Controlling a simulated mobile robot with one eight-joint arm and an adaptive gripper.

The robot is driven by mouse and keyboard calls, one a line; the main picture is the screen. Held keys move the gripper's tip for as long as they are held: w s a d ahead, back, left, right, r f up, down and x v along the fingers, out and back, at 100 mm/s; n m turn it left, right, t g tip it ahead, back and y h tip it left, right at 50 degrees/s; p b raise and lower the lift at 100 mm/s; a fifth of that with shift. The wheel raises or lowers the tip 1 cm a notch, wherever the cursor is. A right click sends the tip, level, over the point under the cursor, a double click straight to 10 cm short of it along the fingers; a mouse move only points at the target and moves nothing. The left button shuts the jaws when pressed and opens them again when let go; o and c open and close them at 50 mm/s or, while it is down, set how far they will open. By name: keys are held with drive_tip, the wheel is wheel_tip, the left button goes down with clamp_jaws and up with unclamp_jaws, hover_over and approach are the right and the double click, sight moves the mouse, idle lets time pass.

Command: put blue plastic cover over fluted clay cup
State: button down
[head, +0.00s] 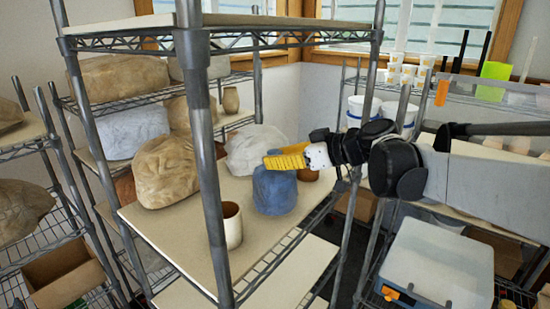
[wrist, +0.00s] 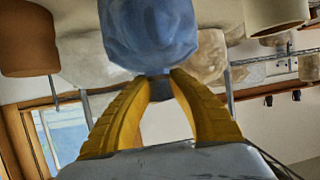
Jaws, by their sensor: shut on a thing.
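The blue plastic cover (head: 275,192) is a rounded, crumpled hood on the middle board of the rack in the head view. My gripper (head: 284,161) has yellow fingers at the cover's top. In the wrist view the fingers (wrist: 160,78) close on a small tip of the blue cover (wrist: 150,30). I cannot tell whether the cover's lower edge touches the board, and whatever is under it is hidden. A cream and brown cup (head: 232,226) stands uncovered in front to the left. A brown cup (head: 309,173) stands just right of the cover, partly hidden. I cannot make out fluting on either.
A white cover (head: 257,150) and a tan cover (head: 163,172) stand behind and left on the same board (head: 180,228). A rack post (head: 203,150) rises in front, left of the blue cover. An upper shelf (head: 270,22) lies above. The board's front is mostly clear.

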drive_tip(key=shift+f, duration=0.2)
drive_tip(key=c, duration=1.2)
unclamp_jaws()
drive_tip(key=shift+c, duration=0.2)
drive_tip(key=shift+d+r, duration=0.1)
